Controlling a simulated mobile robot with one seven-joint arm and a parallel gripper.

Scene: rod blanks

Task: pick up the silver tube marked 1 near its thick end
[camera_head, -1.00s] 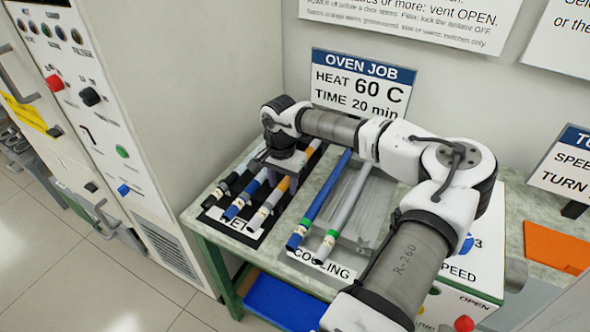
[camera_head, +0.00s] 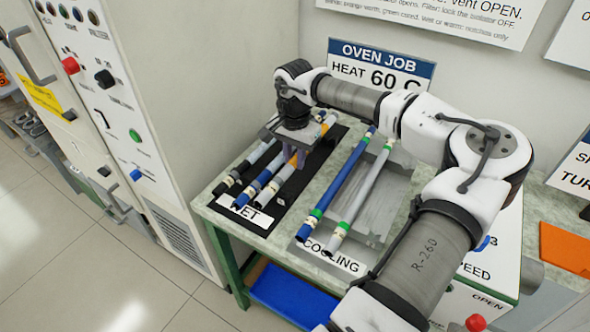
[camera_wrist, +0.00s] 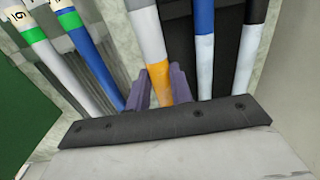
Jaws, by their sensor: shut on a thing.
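My gripper (camera_head: 293,158) is over the black WET tray (camera_head: 307,187) and shut on a silver tube with an orange band (camera_head: 297,160). In the wrist view, the purple fingers (camera_wrist: 160,90) close around that tube (camera_wrist: 152,45) at its orange part. The tube looks wider there than its neighbours. It seems raised a little, but I cannot tell whether all of it is clear of the tray. Its number is not readable. A blue and silver tube (camera_head: 248,196) and a black and grey tube (camera_head: 229,181) lie to its left in the head view.
The COOLING tray (camera_head: 378,212) to the right holds a blue tube (camera_head: 337,180) and a silver tube with green bands (camera_head: 361,195). A tall machine cabinet (camera_head: 185,90) stands close on the left. The OVEN JOB sign (camera_head: 380,65) is behind.

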